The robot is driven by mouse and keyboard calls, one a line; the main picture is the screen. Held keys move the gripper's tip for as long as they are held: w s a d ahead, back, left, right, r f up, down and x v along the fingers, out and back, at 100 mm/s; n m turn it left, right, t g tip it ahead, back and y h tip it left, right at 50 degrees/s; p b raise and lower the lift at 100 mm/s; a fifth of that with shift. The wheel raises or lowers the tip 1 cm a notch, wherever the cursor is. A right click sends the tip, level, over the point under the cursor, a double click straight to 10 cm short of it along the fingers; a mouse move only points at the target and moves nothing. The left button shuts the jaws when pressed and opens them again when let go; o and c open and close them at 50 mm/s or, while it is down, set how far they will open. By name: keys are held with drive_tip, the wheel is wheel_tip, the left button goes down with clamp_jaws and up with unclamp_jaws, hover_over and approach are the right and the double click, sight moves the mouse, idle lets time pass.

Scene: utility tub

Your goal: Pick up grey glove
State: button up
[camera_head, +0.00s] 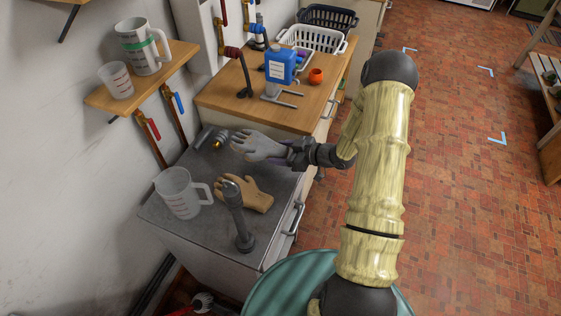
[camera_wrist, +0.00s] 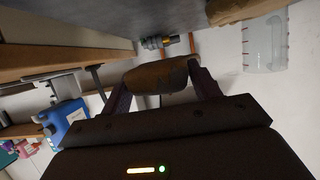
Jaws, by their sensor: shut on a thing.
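The grey glove (camera_head: 258,147) is pale grey with a darker cuff end, above the back of the grey countertop in the head view. My gripper (camera_head: 296,151) is shut on it from the right, at the cuff end. In the wrist view, the glove (camera_wrist: 157,77) looks brownish in shadow between my two fingers (camera_wrist: 161,79). That view is turned over, and a gap shows between the glove and the countertop, so it appears held clear of the surface. The fingers partly hide the cuff.
A tan glove (camera_head: 246,193), a measuring jug (camera_head: 177,193) and an upright grey tap (camera_head: 236,216) stand or lie on the grey countertop (camera_head: 215,236). A blue jug (camera_head: 281,66) and orange pot (camera_head: 316,76) are on the wooden counter behind. Brick floor (camera_head: 455,170) is open at right.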

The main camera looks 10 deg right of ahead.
drive_tip(key=shift+r, duration=1.5)
drive_tip(key=shift+r, duration=0.1)
